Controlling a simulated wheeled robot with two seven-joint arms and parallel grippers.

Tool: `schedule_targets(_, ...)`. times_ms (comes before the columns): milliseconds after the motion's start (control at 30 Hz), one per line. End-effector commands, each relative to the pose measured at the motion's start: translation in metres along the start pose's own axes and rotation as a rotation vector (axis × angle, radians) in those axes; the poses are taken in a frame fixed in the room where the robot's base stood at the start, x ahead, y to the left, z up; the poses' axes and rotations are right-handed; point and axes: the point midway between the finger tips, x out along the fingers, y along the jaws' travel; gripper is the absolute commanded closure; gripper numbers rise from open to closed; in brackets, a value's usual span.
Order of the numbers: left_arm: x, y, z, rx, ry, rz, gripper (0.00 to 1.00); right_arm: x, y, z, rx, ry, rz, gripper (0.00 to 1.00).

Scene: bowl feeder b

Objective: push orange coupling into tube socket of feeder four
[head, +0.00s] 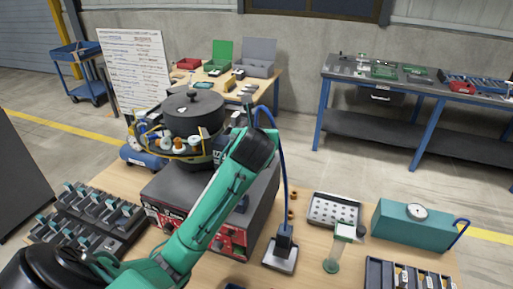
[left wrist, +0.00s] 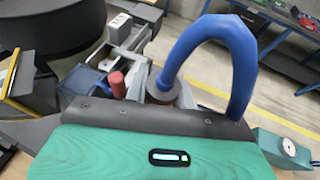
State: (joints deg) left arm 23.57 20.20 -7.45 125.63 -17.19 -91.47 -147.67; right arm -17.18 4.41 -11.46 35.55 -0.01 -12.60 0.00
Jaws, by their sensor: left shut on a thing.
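The bowl feeder (head: 193,112) has a dark lidded bowl on a grey cabinet with a red front. My left arm reaches over the cabinet, and its gripper (head: 243,118) is at the bowl's right side, mostly hidden behind the wrist. A blue tube (head: 284,165) arches from there down to a stand; the tube (left wrist: 239,65) also shows in the left wrist view. Its end has a grey collar and a brownish-orange part, the coupling (left wrist: 184,97), mostly hidden by my gripper's body. My left gripper is shut on it. The socket cannot be made out. My right gripper is out of view.
Black racks (head: 90,220) stand at the left of the bench. A tray with holes (head: 334,210), a green-and-white stand (head: 340,240) and a teal box with a dial (head: 412,228) stand at the right. A red peg (left wrist: 118,84) is beside the tube end.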

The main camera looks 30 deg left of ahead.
Motion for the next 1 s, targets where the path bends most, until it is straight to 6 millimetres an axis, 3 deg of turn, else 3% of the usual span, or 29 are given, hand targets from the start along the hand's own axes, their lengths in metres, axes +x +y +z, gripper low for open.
schedule_targets(500, -0.033, 0.0, 0.081, -0.002, -0.004, 0.0, 0.98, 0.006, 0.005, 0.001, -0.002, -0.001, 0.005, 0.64)
schedule_targets(700, -0.039, 0.0, 0.096, -0.001, -0.001, 0.0, 0.98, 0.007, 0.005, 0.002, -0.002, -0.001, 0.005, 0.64)
schedule_targets(1000, -0.039, 0.0, 0.102, 0.012, 0.0, -0.019, 0.98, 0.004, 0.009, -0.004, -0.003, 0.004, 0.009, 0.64)
